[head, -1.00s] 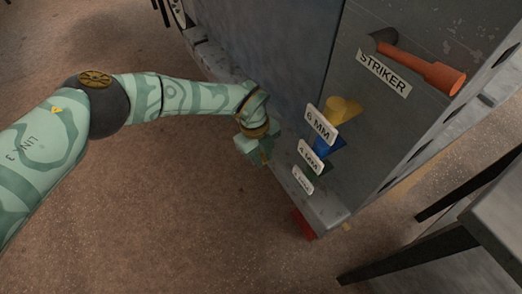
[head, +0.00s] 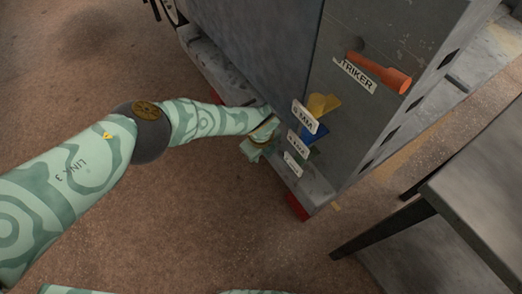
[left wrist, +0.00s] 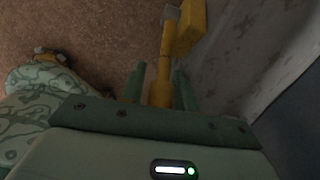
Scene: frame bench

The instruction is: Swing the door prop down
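In the left wrist view a yellow bar (left wrist: 166,45), which looks like the door prop, stands out from between my left gripper's fingers, with a thicker yellow block at its far end. My left gripper (left wrist: 158,78) is around the bar; a small gap shows between the left finger and the bar, and the right finger is close beside it. In the head view my left gripper (head: 256,150) is low against the grey cabinet's lower edge, and the prop cannot be made out there. My right gripper is out of view.
The grey cabinet (head: 390,35) carries an orange-handled striker (head: 385,75), a yellow piece (head: 322,103) and labelled coloured holders just right of my left gripper. A red block (head: 297,207) is at its lower corner. A grey table (head: 485,200) stands at right. Brown floor is open at left.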

